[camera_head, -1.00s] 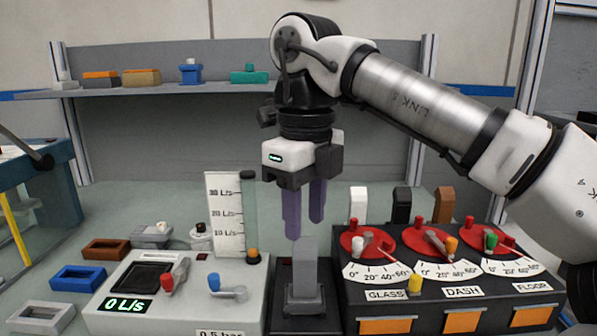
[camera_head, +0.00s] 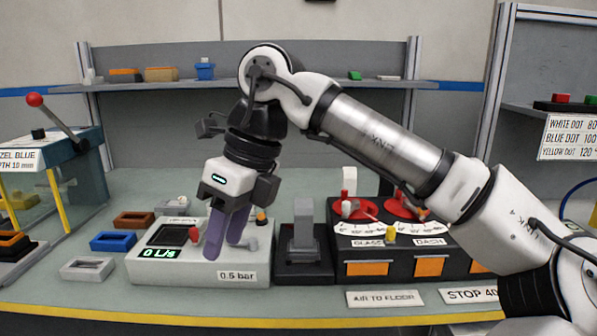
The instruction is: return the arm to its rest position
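My gripper (camera_head: 224,243) hangs from my arm over the white flow-meter box (camera_head: 200,275), its two purple fingers pointing down and slightly left. The fingers are slightly apart at the tips and no object shows between them. Whether the fingertips touch the box cannot be told. My arm reaches in from the right and hides part of the black dashboard module (camera_head: 349,296).
A grey lever block (camera_head: 304,240) stands between the box and the module. Coloured frames, such as the blue frame (camera_head: 113,241), lie left. A press with a red-knobbed handle (camera_head: 34,100) stands far left. A shelf (camera_head: 140,84) runs behind.

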